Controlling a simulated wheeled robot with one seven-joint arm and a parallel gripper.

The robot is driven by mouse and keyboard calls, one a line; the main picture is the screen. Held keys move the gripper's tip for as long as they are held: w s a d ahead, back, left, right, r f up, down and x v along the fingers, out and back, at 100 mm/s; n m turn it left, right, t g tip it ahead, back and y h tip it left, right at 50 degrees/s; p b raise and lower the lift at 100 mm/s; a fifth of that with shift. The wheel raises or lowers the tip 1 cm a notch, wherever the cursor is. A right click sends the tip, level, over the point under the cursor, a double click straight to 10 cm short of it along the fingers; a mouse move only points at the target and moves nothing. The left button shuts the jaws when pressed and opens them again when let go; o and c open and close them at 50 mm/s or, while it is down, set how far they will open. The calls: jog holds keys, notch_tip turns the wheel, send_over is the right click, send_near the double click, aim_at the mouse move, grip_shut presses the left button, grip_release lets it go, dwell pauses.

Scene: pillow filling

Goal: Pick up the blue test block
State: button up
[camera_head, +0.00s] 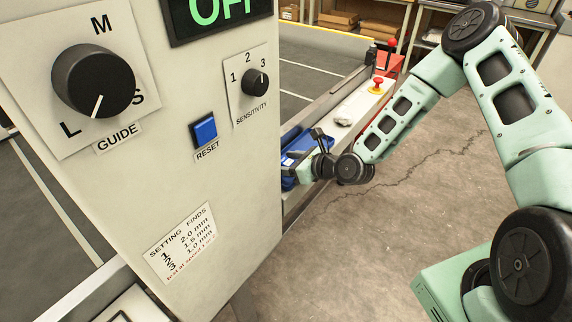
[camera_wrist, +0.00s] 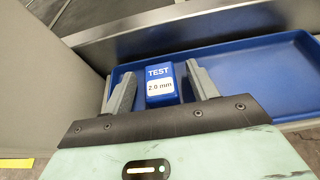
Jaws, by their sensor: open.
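The blue test block (camera_wrist: 160,74), marked "TEST" with a white "2.0 mm" label, shows in the wrist view in the blue tray (camera_wrist: 262,85), near its left end. My gripper (camera_wrist: 162,80) is open, with one grey finger on each side of the block. A gap shows between the block and each finger, so the fingers appear apart from it. In the head view, my gripper (camera_head: 318,146) is at the blue tray (camera_head: 288,183) beyond the cabinet's right edge. I cannot make out the block there.
A control cabinet (camera_head: 215,235) with a guide knob (camera_head: 92,80), a blue reset button (camera_head: 204,131) and a sensitivity knob (camera_head: 254,83) fills the left. A red emergency button (camera_head: 378,81) stands on the rail beyond the tray. Concrete floor at the right is clear.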

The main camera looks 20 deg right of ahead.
jog(key=c, duration=1.1)
jog(key=shift+o, duration=0.2)
jog(key=shift+r, duration=0.1)
